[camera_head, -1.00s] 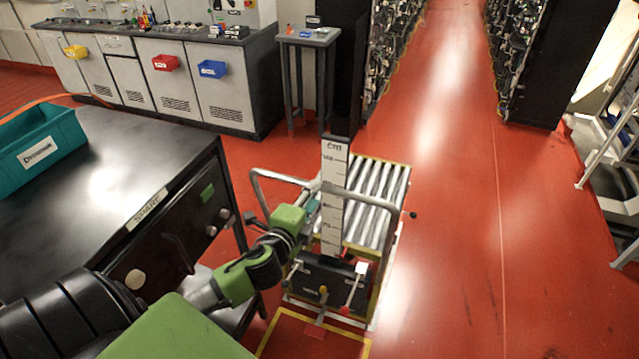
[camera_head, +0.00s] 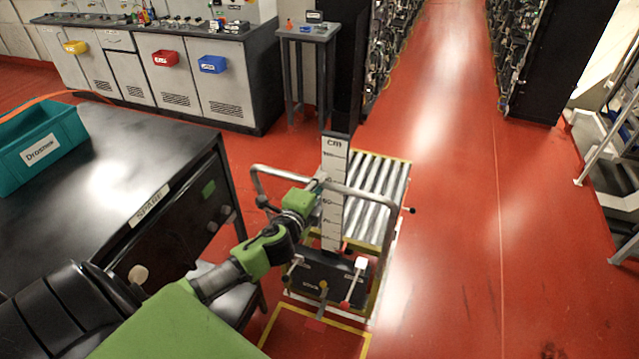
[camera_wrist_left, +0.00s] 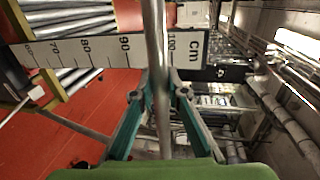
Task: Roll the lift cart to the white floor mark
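The lift cart (camera_head: 372,205) stands upright on the red floor, with a roller top, a tubular handle (camera_head: 375,192) and a white "cm" scale (camera_head: 334,190). My left gripper (camera_head: 314,196) is at the handle's left part. In the left wrist view the handle bar (camera_wrist_left: 156,45) runs between the two teal fingers (camera_wrist_left: 161,93), which sit close on both sides of it and look closed on it. A white edge (camera_head: 388,275) runs along the cart's base; I cannot tell if it is floor paint. No separate white floor mark is clear. My right gripper is not in view.
A black table (camera_head: 120,165) with a teal bin (camera_head: 45,150) stands close left of the cart. A yellow-edged red rectangle (camera_head: 315,338) lies before the cart. Grey cabinets (camera_head: 225,95) and a small stand (camera_head: 308,40) are behind. The aisle (camera_head: 450,180) at right is clear.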

